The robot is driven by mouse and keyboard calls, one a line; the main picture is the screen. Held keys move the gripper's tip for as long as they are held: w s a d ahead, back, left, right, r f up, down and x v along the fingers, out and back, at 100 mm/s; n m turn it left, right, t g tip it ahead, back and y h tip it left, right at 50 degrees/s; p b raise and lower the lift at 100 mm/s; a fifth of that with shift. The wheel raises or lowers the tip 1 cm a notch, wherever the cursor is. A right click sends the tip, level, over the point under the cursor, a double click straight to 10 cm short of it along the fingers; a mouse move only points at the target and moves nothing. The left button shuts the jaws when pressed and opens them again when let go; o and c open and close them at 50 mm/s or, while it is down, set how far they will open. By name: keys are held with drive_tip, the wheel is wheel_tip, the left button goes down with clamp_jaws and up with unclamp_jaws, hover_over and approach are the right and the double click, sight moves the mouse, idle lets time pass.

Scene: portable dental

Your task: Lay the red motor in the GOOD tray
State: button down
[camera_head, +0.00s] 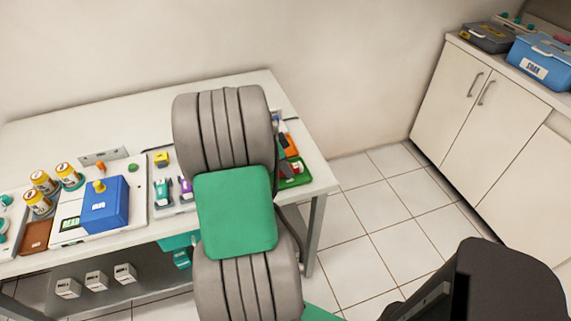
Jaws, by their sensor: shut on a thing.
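A green tray (299,182) shows at the right end of the white table, partly hidden behind my arm. No label can be read on it, so I cannot tell if it is the GOOD tray. A small red thing (297,168) with dark parts beside it shows over or in this tray. It may be the red motor, but it is too small to tell, and I cannot see whether it is held or lying there. My gripper is hidden behind my large grey and green arm links, which cover the table's middle right.
An orange tray (291,139) lies behind the green one. A blue box (105,206), several yellow-labelled cans (43,181) and small teal and purple items (162,192) crowd the table's left. Cabinets (467,95) stand at the right, with clear tiled floor (376,207) between.

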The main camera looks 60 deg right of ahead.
drive_tip(key=shift+w+a+f, duration=0.1)
drive_tip(key=shift+f, duration=0.15)
idle(0.6)
drive_tip(key=c, duration=1.1)
unclamp_jaws()
drive_tip(key=shift+o, duration=0.2)
